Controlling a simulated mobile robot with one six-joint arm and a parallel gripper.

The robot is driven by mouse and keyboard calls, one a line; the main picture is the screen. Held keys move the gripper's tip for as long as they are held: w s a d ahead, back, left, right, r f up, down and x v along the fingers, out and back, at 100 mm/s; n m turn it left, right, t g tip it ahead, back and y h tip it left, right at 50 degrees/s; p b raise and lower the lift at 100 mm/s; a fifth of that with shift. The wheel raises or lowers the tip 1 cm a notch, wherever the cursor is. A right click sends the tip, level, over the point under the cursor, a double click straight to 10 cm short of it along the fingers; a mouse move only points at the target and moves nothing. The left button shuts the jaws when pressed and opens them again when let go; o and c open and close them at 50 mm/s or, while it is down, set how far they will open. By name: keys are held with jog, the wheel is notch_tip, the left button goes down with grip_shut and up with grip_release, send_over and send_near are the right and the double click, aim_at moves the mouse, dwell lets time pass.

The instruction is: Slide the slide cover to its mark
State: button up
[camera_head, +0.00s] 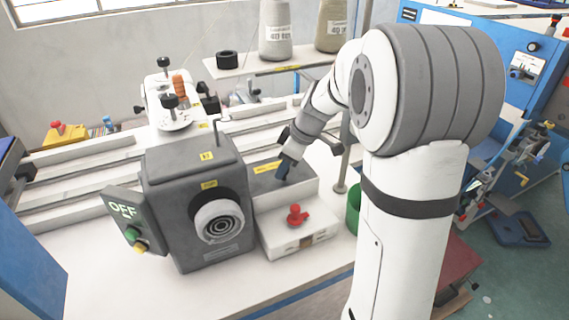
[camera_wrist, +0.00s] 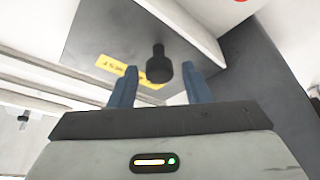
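The slide cover (camera_head: 258,184) is a flat dark grey plate on a white box right of the grey machine head. In the wrist view the plate (camera_wrist: 100,35) carries a black knob (camera_wrist: 158,66) and a yellow label (camera_wrist: 112,66). My gripper (camera_wrist: 159,72) is open, its two blue fingers to either side of the knob with a gap on both sides. I cannot tell how far down the fingers reach. In the head view my gripper (camera_head: 284,172) is over the plate and hides the knob. I cannot make out a separate target mark.
The grey machine head (camera_head: 170,190) with an OFF panel (camera_head: 123,211) stands left of the cover. A red knob (camera_head: 296,214) sits on a white block in front. Behind are white rails (camera_head: 80,170) and a shelf (camera_head: 290,63) with thread cones. A green bin (camera_head: 353,205) is at right.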

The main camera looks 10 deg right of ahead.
grip_shut()
jog(key=shift+w+a, duration=0.2)
jog(key=shift+w, duration=0.8)
jog(key=shift+w+a, duration=0.15)
jog(key=shift+w, duration=0.8)
jog(key=shift+o, duration=0.7)
grip_release()
